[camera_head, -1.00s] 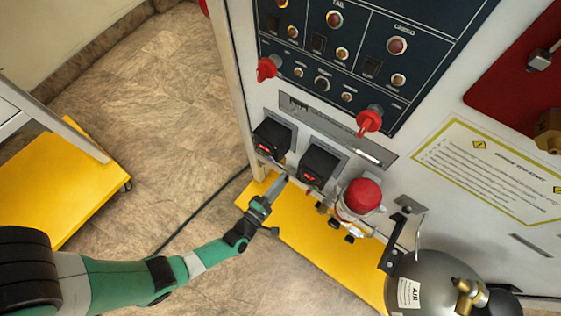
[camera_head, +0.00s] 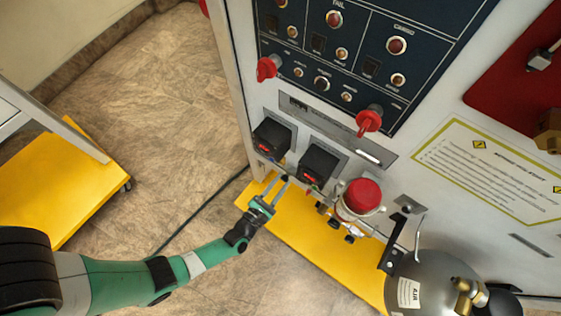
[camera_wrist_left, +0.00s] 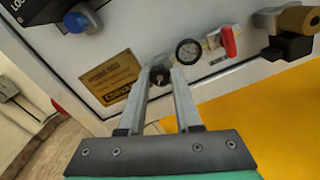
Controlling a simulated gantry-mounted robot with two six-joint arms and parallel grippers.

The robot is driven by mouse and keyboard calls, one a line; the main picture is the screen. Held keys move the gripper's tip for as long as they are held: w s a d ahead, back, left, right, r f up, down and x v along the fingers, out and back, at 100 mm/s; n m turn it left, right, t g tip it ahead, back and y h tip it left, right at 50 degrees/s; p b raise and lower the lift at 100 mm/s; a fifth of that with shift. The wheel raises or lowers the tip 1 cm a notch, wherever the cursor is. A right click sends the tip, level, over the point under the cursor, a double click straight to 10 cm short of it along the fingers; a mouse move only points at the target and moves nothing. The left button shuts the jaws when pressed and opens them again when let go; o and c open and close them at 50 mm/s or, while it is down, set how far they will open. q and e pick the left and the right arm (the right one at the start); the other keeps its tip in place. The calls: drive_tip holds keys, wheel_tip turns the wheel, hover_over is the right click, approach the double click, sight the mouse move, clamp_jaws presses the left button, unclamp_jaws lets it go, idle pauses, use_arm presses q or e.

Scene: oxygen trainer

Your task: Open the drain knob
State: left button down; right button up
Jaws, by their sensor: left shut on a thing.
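The drain knob (camera_wrist_left: 159,77) is a small dark round knob low on the panel face in the left wrist view, beside a yellow label plate (camera_wrist_left: 110,78). My left gripper (camera_wrist_left: 160,72) has its two fingertips on either side of the knob and is shut on it. In the head view, the left gripper (camera_head: 280,180) reaches in below the two black boxes on the cabinet, with its two fingers side by side. The knob is too small and covered to make out there. My right gripper is not in view.
A blue knob (camera_wrist_left: 76,22) is to the upper left. A red-capped valve (camera_head: 361,196) and a metal cylinder (camera_head: 438,283) stand at right.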

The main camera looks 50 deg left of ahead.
use_arm(q)
drive_tip(key=n, duration=0.3)
drive_tip(key=shift+r+n, duration=0.1)
drive_tip(key=shift+n, duration=2)
drive_tip(key=c, duration=0.6)
unclamp_jaws()
